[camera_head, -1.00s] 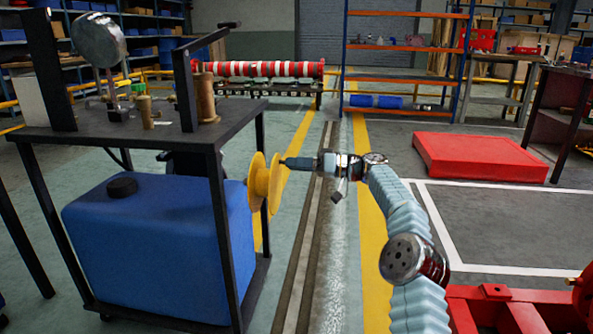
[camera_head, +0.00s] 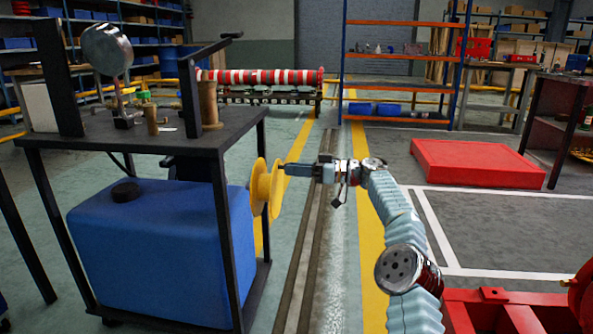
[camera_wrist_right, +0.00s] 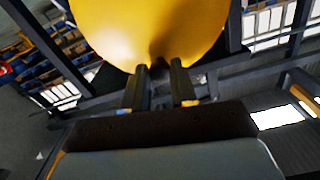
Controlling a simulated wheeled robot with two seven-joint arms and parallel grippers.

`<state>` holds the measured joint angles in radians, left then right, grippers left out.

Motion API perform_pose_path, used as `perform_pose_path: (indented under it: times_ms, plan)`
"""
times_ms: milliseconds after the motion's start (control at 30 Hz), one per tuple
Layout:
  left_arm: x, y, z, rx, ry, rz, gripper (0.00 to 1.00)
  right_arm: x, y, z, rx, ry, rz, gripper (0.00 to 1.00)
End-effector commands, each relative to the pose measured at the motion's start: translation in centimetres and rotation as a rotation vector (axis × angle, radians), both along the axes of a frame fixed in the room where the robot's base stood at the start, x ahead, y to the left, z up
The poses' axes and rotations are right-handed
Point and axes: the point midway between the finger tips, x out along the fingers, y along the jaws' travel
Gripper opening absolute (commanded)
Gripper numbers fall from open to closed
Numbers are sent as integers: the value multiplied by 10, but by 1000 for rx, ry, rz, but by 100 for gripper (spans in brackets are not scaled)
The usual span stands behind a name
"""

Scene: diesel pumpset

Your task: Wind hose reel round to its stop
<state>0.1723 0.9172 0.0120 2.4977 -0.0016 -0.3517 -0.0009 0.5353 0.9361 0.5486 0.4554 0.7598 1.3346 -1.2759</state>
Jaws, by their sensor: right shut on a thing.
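The yellow hose reel (camera_head: 259,190) is mounted at the right side of the black cart, beside the blue tank (camera_head: 150,255). It has two round flanges. My right gripper (camera_head: 283,167) reaches it from the right and is at the outer flange, near its upper part. In the right wrist view the yellow flange (camera_wrist_right: 150,30) fills the top, and the two dark fingers (camera_wrist_right: 158,72) are close together at its lower edge. They are shut on a small part of the reel, mostly hidden between them. My left gripper is not in view.
The black cart (camera_head: 150,140) carries a round gauge and small fittings on top, with an upright post near the reel. A red platform (camera_head: 475,162) lies at the right. Red framing (camera_head: 500,310) is at the lower right.

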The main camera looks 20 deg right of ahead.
Motion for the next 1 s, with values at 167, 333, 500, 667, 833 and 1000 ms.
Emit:
perform_pose_path:
  times_ms: [167, 333, 500, 667, 833, 1000]
  plan:
    - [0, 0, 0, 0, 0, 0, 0, 0, 1, -2, -1, 4, 5, 0]
    - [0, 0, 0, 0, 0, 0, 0, 0, 1, -2, 0, 5, 5, 39]
    - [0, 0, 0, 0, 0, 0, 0, 0, 1, -1, 0, 3, 2, 52]
    - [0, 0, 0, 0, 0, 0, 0, 0, 0, -1, 0, 2, 1, 52]
    - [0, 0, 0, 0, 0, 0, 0, -6, -10, 0, 1, 2, -1, 52]
    - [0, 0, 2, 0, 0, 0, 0, -27, -41, 0, 1, 3, -2, 52]
